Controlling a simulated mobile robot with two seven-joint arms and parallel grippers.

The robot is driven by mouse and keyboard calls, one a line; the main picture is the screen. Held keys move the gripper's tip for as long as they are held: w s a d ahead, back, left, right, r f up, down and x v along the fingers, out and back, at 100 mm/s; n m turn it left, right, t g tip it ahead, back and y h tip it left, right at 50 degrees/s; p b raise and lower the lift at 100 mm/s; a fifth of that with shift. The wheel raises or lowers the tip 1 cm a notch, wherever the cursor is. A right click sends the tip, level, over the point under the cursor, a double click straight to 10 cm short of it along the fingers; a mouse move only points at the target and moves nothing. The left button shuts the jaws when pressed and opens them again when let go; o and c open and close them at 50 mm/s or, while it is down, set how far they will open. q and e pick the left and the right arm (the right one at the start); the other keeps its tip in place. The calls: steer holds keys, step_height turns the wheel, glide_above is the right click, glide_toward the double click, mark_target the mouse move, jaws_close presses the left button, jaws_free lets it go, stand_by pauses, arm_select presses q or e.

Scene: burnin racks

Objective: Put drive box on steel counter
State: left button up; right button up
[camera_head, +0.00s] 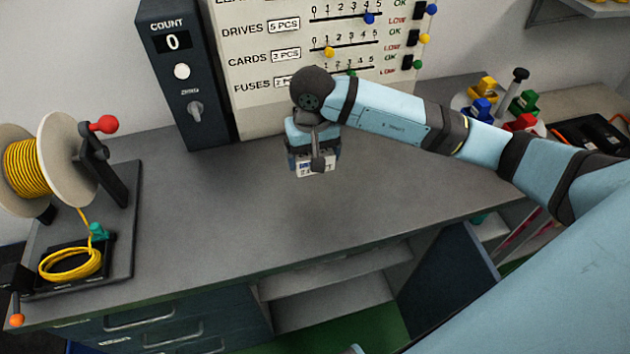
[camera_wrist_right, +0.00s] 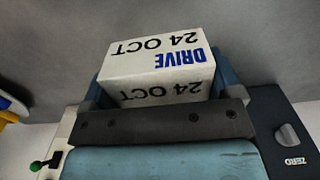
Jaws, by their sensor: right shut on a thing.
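The drive box (camera_wrist_right: 155,68) is a white box marked "DRIVE" and "24 OCT" in the right wrist view. It sits between the two fingers of my right gripper (camera_wrist_right: 160,85), which is shut on it. In the head view the drive box (camera_head: 316,166) shows as a small white label below my right gripper (camera_head: 316,150). The grey steel counter (camera_head: 250,215) runs across the middle of the head view. The box is over the counter's middle; I cannot tell whether it touches the surface. My left gripper does not show.
A yellow cable reel (camera_head: 62,165) stands at the counter's left end. A dark count unit (camera_head: 190,75) and a white tally board (camera_head: 265,85) stand at the back. Several coloured pieces (camera_head: 483,108) sit at the back right. The counter's middle is clear, with open shelves (camera_head: 340,285) below.

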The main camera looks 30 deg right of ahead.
mark_target(312, 194)
step_height(312, 194, down, 11)
steer(key=shift+r+p, duration=0.1)
steer(key=shift+p, duration=0.45)
steer(key=shift+w, duration=0.1)
steer(key=shift+f, duration=0.25)
steer(key=o, duration=0.8)
steer(key=shift+r, duration=0.2)
step_height(312, 194, up, 11)
steer(key=shift+r+b, duration=0.1)
steer(key=shift+b, duration=0.9)
steer(key=shift+r, duration=0.4)
